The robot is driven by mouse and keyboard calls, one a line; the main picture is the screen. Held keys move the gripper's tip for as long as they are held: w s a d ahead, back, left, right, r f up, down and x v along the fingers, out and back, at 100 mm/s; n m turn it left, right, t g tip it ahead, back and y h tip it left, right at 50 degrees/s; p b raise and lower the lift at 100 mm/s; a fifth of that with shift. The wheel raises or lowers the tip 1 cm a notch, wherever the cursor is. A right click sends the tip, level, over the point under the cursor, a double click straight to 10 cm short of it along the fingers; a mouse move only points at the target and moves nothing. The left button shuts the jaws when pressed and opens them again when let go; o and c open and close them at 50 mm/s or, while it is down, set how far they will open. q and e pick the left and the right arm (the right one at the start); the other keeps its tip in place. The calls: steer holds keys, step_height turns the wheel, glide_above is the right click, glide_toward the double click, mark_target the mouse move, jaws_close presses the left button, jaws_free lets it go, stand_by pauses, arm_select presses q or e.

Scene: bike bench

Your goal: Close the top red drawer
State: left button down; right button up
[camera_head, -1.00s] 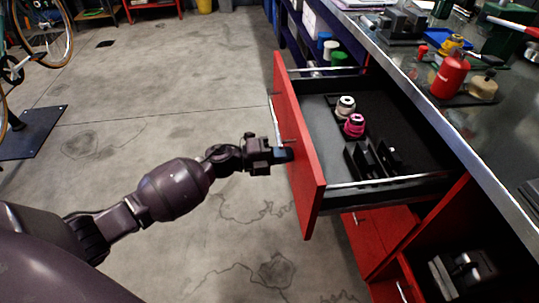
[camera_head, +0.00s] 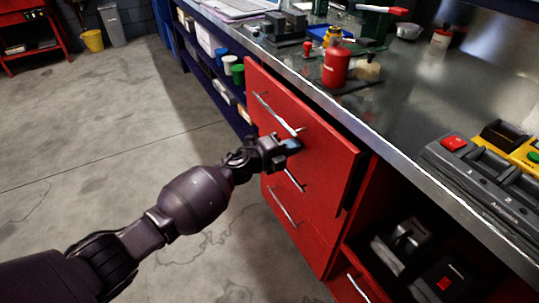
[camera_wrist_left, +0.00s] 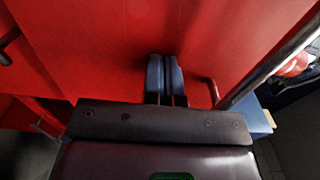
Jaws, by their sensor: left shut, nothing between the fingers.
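The top red drawer (camera_head: 325,165) stands only slightly out from the cabinet, with a dark gap behind its right edge. Its inside is hidden. Its silver handle (camera_head: 275,114) runs across the front. My left gripper (camera_head: 292,146) is shut and empty, its blue fingertips at the drawer front just below the handle's right end. In the left wrist view the closed fingers (camera_wrist_left: 165,75) point at the red drawer front (camera_wrist_left: 100,45) and appear to touch it, with the handle (camera_wrist_left: 265,67) to their right. My right gripper is not in view.
Lower red drawer fronts (camera_head: 300,225) are below. The metal workbench top (camera_head: 345,103) above holds a red bottle (camera_head: 336,67) and a battery charger (camera_head: 480,170). Open shelf space with dark items (camera_head: 405,240) is at lower right. The concrete floor (camera_head: 100,130) at left is clear.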

arm_select(q)
steer(key=x, duration=0.4)
steer(key=shift+w+d+f+b, duration=0.15)
steer(key=shift+w+d+b, duration=0.1)
steer(key=shift+b, duration=0.15)
steer(key=shift+w+d+r, duration=0.1)
steer(key=shift+d+r, duration=0.05)
steer(key=shift+r, duration=0.2)
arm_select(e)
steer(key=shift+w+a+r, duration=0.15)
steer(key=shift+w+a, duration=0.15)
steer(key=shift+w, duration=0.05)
